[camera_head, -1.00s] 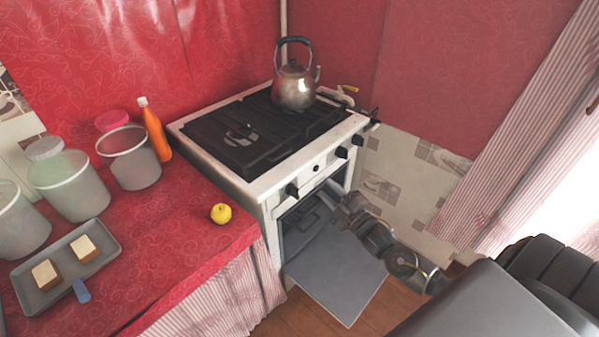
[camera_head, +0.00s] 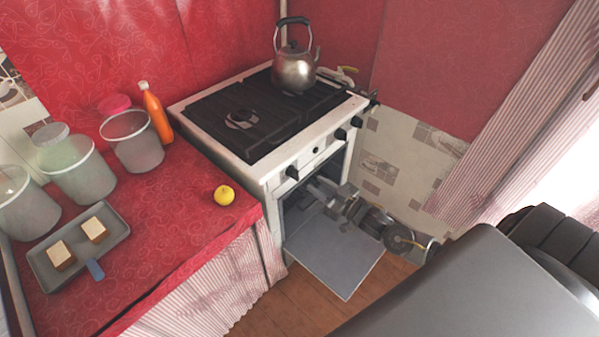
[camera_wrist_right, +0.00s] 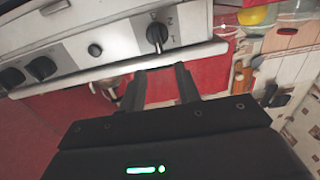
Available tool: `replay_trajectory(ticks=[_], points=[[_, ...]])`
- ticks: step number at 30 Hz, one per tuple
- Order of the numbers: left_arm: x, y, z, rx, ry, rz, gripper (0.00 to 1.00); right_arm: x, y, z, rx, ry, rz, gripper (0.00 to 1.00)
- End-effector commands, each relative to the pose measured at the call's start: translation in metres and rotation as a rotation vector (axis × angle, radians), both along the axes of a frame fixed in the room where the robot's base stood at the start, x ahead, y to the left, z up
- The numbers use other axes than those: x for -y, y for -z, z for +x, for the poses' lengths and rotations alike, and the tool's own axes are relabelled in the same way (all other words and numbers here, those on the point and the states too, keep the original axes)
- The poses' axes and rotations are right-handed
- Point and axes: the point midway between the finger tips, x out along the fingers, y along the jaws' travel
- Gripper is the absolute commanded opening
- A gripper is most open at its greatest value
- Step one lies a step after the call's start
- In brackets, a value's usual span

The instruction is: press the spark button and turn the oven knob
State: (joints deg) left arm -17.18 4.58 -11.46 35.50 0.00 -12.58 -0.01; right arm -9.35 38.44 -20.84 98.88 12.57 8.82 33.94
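The white stove (camera_head: 250,130) has a front panel with a single dark knob (camera_head: 292,172) at its left end and a small round black button (camera_head: 316,150) beside it. In the right wrist view, the single knob (camera_wrist_right: 156,34), with number marks, and the button (camera_wrist_right: 95,50) show larger. My right gripper (camera_head: 314,184) is in front of the stove, below the panel and above the lowered oven door (camera_head: 330,255). In the wrist view its two fingers (camera_wrist_right: 160,73) are apart and empty, near the single knob without visibly holding it. My left gripper is out of view.
Two more knobs (camera_head: 349,128) sit farther right on the panel. A kettle (camera_head: 295,70) stands on the hob. The counter at left holds a lemon (camera_head: 224,195), an orange bottle (camera_head: 156,115), several canisters (camera_head: 80,175) and a tray (camera_head: 120,240) with bread pieces.

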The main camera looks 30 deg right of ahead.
Motion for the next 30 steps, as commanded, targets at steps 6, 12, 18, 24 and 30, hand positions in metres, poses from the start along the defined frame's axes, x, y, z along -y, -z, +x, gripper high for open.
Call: replay_trajectory(ticks=[6,12,18,24,30], points=[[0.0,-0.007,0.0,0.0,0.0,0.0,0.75,-0.012,-0.003,0.042,0.003,0.002,0.0,0.33],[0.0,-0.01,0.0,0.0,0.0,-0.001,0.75,-0.02,-0.002,0.069,0.002,0.001,0.0,0.33],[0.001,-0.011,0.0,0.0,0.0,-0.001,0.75,-0.024,0.0,0.079,0.0,0.0,-0.001,0.33],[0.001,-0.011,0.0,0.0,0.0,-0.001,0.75,-0.024,0.0,0.08,0.001,0.0,-0.001,0.33],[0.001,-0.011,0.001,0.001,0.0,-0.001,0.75,-0.024,0.0,0.08,0.002,0.0,-0.002,0.14]])
